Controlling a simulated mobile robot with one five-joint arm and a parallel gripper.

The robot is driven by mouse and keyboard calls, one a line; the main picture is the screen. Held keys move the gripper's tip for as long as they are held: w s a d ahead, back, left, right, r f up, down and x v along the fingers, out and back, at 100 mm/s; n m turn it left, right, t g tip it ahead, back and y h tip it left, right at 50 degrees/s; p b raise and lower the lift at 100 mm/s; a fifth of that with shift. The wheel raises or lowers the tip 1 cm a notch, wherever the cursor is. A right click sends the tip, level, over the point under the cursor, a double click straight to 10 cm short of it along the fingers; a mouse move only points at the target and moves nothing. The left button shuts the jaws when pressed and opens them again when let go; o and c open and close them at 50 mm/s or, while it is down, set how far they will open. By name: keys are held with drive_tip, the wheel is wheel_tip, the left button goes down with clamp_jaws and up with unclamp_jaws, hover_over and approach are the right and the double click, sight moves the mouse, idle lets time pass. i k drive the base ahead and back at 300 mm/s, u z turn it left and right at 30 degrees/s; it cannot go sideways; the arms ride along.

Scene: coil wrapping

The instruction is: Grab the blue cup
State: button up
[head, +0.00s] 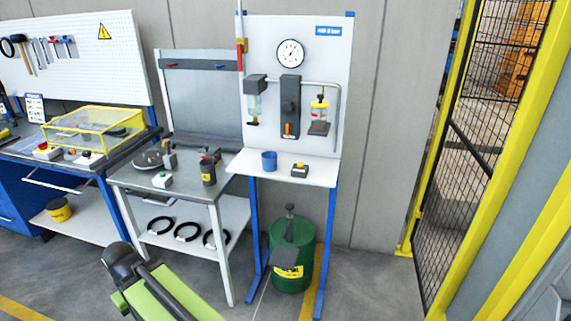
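The blue cup (269,161) stands upright on the small white shelf (315,175) of the blue-legged gauge stand, towards the left of its surface. My green and black arm shows at the bottom left, low in front of the grey bench and well apart from the cup. I cannot make out my gripper's fingers in this view. Nothing is touching the cup.
The gauge panel (332,60) with hanging fittings rises behind. A green drum (291,255) stands below. A grey bench (135,179) with tools adjoins at left. A yellow-framed mesh fence (460,150) is at right.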

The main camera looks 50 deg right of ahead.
sight(269, 162)
drive_tip(key=z, duration=0.4)
drive_tip(key=i, duration=1)
